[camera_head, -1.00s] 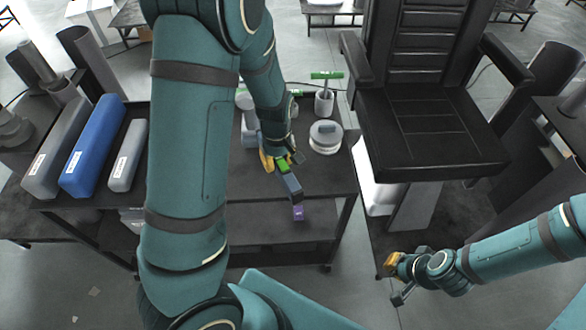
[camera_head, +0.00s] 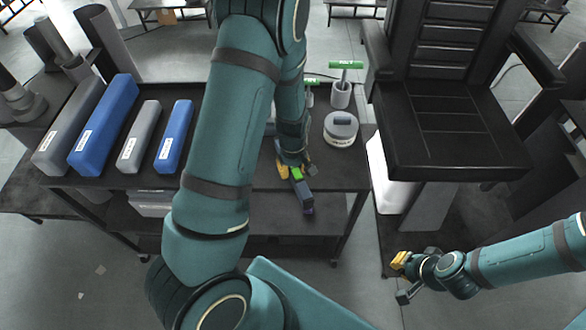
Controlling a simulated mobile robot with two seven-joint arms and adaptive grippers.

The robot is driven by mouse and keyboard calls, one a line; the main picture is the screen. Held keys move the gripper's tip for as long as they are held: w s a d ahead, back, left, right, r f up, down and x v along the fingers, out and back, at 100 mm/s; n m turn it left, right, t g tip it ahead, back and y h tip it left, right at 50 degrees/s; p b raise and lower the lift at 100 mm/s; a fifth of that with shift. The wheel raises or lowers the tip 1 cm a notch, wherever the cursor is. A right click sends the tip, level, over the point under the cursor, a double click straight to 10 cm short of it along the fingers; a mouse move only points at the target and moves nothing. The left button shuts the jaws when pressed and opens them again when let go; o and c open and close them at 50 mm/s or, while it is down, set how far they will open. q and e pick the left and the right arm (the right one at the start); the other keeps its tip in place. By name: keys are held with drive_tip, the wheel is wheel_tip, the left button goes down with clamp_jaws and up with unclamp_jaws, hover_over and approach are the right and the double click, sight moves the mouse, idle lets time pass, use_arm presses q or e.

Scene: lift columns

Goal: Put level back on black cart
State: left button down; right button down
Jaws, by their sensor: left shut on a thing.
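The level (camera_head: 304,192) is a narrow bar with a green part near my gripper, a grey-blue body and a dark purple end. My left gripper (camera_head: 296,170) is shut on it near the green end. The level points toward the front, over the right front part of the black cart (camera_head: 265,200). I cannot tell whether it touches the cart top. My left arm hides the middle of the cart. My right gripper (camera_head: 401,278) is open and empty, low at the right, away from the cart.
Grey and blue long boxes (camera_head: 105,124) stand on the cart's left. A round grey-white container (camera_head: 340,129) and a cup with a green-handled tool (camera_head: 341,92) stand at its back right. A black chair (camera_head: 450,130) is close on the right.

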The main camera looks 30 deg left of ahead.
use_arm(q)
drive_tip(key=shift+r, duration=0.1)
drive_tip(key=shift+f, duration=0.2)
drive_tip(key=c, duration=0.9)
unclamp_jaws()
drive_tip(key=shift+o, duration=0.2)
drive_tip(key=shift+r, duration=0.15)
drive_tip(key=shift+r, duration=0.3)
wheel_tip(320, 180, up, 12)
drive_tip(key=p, duration=0.2)
drive_tip(key=shift+f+p, duration=0.25)
drive_tip(key=shift+p, duration=0.1)
